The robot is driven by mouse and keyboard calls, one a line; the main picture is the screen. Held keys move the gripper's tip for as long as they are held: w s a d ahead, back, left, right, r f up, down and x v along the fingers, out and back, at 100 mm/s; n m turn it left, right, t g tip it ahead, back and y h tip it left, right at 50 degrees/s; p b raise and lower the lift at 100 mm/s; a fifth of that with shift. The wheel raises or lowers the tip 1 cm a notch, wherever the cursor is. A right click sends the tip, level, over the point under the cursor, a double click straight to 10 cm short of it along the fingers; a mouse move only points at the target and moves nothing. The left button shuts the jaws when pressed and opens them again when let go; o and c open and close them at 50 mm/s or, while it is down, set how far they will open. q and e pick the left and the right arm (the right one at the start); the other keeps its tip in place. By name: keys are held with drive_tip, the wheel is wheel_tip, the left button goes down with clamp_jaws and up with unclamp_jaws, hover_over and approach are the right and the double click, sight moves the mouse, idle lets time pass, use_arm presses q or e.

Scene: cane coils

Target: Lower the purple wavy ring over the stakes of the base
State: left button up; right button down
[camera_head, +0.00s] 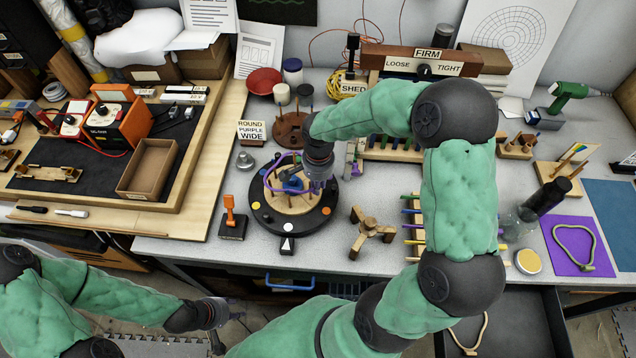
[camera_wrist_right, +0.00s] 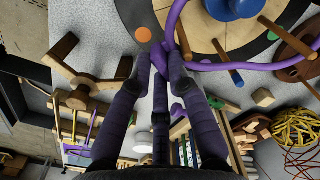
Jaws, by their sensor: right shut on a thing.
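The base is a round wooden disc with upright stakes and a blue piece at its middle, on a black turntable (camera_head: 262,218) with coloured dots. It also shows at the top of the right wrist view (camera_wrist_right: 205,42). My right gripper (camera_head: 319,184) is over the disc's right side. In the wrist view its fingers (camera_wrist_right: 163,62) are shut on the purple wavy ring (camera_wrist_right: 172,22). The ring (camera_head: 268,176) reaches left around the stakes in the head view; its height over them is hard to tell. My left gripper (camera_head: 216,318) hangs in front of the table, its fingers unclear.
A wooden three-armed piece (camera_head: 371,233) lies right of the turntable and an orange-handled stand (camera_head: 231,222) stands left of it. A rack with coloured pegs (camera_head: 412,226) is further right, partly behind my right arm. A "ROUND PURPLE WIDE" card (camera_head: 252,130) stands behind.

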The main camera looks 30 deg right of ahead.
drive_tip(key=shift+f, duration=0.25)
drive_tip(key=c, duration=1.1)
unclamp_jaws()
drive_tip(key=shift+w+r, duration=0.1)
drive_tip(key=shift+r, duration=0.05)
drive_tip(key=shift+r, duration=0.3)
wheel_tip(320, 180, up, 11)
drive_tip(key=shift+s, duration=0.2)
